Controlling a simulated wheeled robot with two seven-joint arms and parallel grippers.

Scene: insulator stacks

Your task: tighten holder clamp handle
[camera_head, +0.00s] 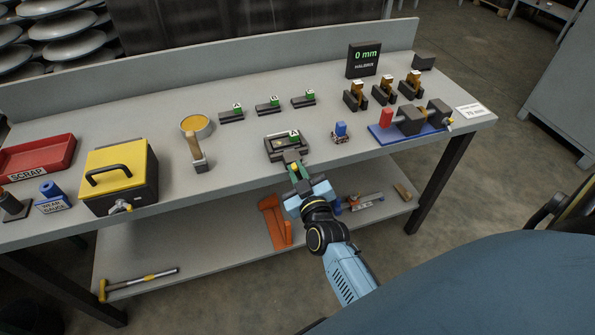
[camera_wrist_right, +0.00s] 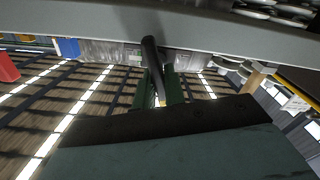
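The holder (camera_head: 272,152) is a dark grey fixture near the bench's front edge, with a block marked A in it. My right gripper (camera_head: 294,167) is at the holder's front side, over the bench edge, with its arm coming from below. In the right wrist view a dark, curved bar, apparently the clamp handle (camera_wrist_right: 152,58), runs down between the green fingers of the gripper (camera_wrist_right: 159,87). The fingers are close together on either side of it and look shut on it. Its contact is partly hidden in the head view. My left gripper is not in view.
Blocks marked A, B and C (camera_head: 268,107) stand behind the holder. A yellow-lidded box (camera_head: 114,170), a red scrap tray (camera_head: 38,157) and a round yellow pot (camera_head: 196,124) are to the left. A blue-based device (camera_head: 385,136) is to the right. A lower shelf (camera_head: 215,262) lies beneath.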

